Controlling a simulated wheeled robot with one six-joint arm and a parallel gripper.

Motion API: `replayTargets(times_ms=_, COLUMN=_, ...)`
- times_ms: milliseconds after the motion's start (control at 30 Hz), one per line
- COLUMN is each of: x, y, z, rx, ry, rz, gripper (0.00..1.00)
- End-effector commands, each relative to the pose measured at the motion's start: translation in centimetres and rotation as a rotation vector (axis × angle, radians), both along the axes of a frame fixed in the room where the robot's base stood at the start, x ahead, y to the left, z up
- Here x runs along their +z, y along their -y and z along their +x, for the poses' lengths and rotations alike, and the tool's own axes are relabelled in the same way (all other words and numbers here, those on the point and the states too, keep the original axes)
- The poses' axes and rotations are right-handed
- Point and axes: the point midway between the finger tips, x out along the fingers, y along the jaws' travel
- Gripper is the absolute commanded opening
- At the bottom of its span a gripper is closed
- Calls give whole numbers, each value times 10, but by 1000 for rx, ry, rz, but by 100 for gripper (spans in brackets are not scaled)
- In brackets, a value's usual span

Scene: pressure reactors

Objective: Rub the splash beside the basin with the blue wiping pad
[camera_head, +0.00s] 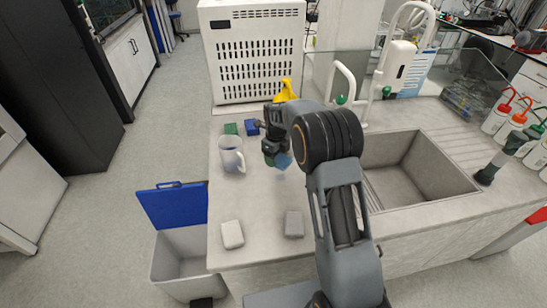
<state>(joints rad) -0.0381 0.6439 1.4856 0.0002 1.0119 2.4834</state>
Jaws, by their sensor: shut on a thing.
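My gripper (272,150) is over the counter (258,195), left of the basin (415,170). It is shut on the blue wiping pad (284,160), which shows partly beside the fingers, with a dark green patch at its left. I cannot tell whether the pad touches the counter. A faint bluish spot (280,177) lies on the counter just in front of the pad and may be the splash; my arm hides the counter nearer the basin.
A white mug (231,158) stands left of my gripper. Behind it lie a green block (231,128) and a dark blue block (252,127). A white block (232,235) and a grey block (294,224) lie near the front edge. A faucet (345,85) stands behind the basin.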

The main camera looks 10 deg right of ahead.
Motion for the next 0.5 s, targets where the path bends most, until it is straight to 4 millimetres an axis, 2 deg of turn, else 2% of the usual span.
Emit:
replayTargets(times_ms=33, x=-7, y=0, z=0, rx=0, ry=0, rz=0, gripper=41)
replayTargets(times_ms=267, x=-18, y=-2, z=0, rx=3, ry=0, rz=0, gripper=41)
replayTargets(times_ms=500, x=-39, y=-4, z=0, rx=7, ry=-1, rz=0, gripper=41)
